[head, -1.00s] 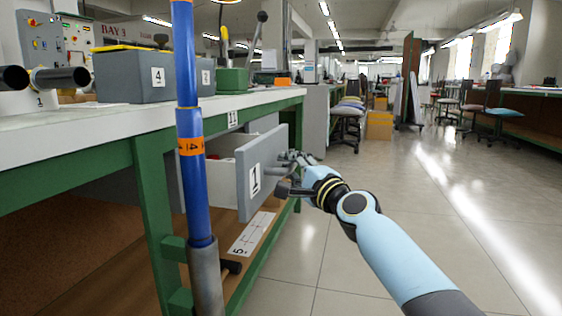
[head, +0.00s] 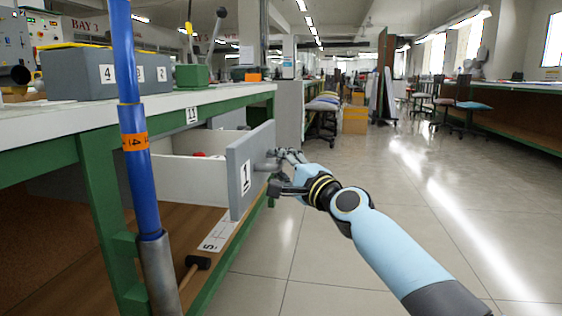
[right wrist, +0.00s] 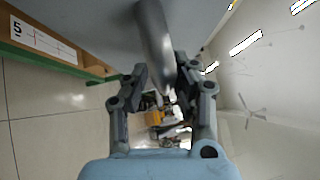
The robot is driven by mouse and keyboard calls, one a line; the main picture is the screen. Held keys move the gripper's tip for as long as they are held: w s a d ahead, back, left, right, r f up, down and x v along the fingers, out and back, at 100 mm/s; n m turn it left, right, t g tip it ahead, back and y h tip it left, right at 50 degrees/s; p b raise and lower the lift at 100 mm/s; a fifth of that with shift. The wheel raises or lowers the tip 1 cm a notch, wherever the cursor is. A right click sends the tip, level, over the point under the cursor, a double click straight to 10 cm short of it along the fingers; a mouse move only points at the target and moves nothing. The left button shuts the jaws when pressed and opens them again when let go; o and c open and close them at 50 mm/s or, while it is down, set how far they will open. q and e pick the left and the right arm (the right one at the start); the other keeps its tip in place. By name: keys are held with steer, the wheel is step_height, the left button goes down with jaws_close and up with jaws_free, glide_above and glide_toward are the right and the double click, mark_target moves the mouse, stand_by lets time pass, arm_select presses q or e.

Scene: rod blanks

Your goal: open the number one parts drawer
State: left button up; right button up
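The number one drawer (head: 252,150) has a grey front marked 1 and hangs under the green-framed workbench. It stands well out from the bench, with its white side wall showing and something small and red inside. My right gripper (head: 279,172) is at the drawer's grey handle (head: 266,164), on the outer face of the front. My left gripper is not in view.
A blue post (head: 140,190) with an orange band stands before the bench at left. Grey bins (head: 95,75) and a green box (head: 180,76) sit on the bench top. A black-headed mallet (head: 197,262) lies on the lower shelf. The floor to the right is clear.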

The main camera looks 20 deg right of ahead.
steer(key=o, duration=0.3)
steer(key=shift+f, duration=0.1)
steer(key=v, duration=1.2)
